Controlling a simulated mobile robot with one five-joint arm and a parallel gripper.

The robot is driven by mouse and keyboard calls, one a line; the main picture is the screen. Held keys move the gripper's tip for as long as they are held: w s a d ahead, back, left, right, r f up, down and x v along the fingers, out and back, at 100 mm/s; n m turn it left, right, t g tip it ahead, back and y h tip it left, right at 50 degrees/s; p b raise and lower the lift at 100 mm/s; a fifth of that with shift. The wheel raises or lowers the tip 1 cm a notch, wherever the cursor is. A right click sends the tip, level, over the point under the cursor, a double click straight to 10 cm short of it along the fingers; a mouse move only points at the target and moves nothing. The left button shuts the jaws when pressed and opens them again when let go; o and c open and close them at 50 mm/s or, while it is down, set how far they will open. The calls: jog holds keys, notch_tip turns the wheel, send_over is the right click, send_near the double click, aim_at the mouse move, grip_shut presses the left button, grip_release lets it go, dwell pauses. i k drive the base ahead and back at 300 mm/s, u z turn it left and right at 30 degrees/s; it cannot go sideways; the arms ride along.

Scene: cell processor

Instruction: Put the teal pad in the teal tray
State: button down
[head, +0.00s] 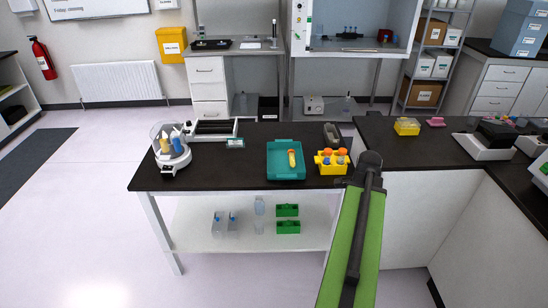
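The teal tray (271,172) lies on the dark top of the middle bench, with a yellow-orange tube-like item (292,158) in it. My green arm rises from the bottom right and ends in a dark joint in front of the bench's right end. My gripper does not show in this view.
A clear-domed device (170,150) stands at the bench's left end, beside the white-framed rack (205,130). A yellow rack (330,168) with orange and grey tops and a dark grey item (331,134) are right of the tray.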

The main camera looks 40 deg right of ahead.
aim_at(277, 163)
jog(key=i, duration=1.5)
jog(key=u, duration=0.05)
